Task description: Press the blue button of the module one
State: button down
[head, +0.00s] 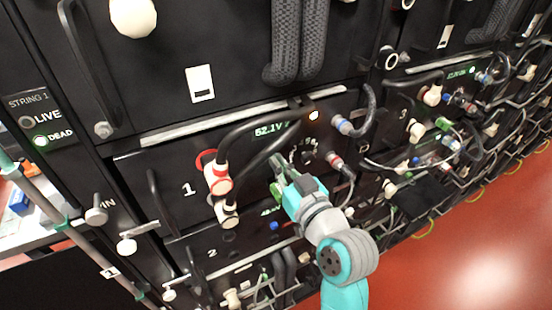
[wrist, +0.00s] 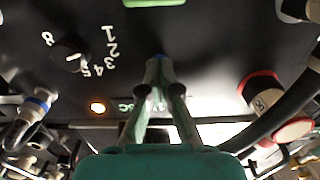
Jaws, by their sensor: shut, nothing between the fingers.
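Module one is the black panel marked "1" (head: 188,189) in the head view, with a lit display (head: 272,130) reading about 52.1 V. My gripper (head: 276,162) is in front of this panel, right of the red-and-white connectors. In the wrist view my gripper (wrist: 158,62) is shut and empty, with its fingertips together at the panel face. A small bit of the blue button (wrist: 159,56) shows right at the fingertips, mostly hidden behind them. I cannot tell whether the tips touch it or whether it is pressed in. In the head view my gripper hides it.
A numbered rotary knob (wrist: 70,55) and a lit amber lamp (wrist: 97,108) are beside my gripper in the wrist view. A red-ringed connector (wrist: 262,95) with a thick cable is on the other side. Module two, marked "2" (head: 212,253), lies below with another blue button (head: 274,226).

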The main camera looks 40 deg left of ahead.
jog(key=v, duration=0.8)
dwell(0.8)
jog(key=shift+a, duration=0.1)
jog(key=s+d+f+m+t+h, duration=0.2)
jog(key=d+f+m+t+h, duration=0.25)
jog(key=d+f, duration=0.65)
jog(key=s+d+f+m+t+h, duration=0.25)
jog(key=d+f+m+h, duration=0.2)
jog(key=d+f, duration=0.65)
jog(key=s+d+f+m+t+h, duration=0.1)
jog(key=s+d+f+m+h, duration=0.2)
jog(key=s+d, duration=0.85)
jog(key=s+d+r+h, duration=0.1)
jog(key=s+d+h, duration=0.1)
jog(key=s, duration=0.4)
jog(key=s+d+r+m+h, duration=0.1)
jog(key=s+d+r+h, duration=0.1)
jog(key=s+d, duration=0.2)
jog(key=s, duration=0.2)
jog(key=shift+s+d+r+m+h, duration=0.3)
jog(key=shift+s+d, duration=0.05)
jog(key=shift+d, duration=0.05)
dwell(1.4)
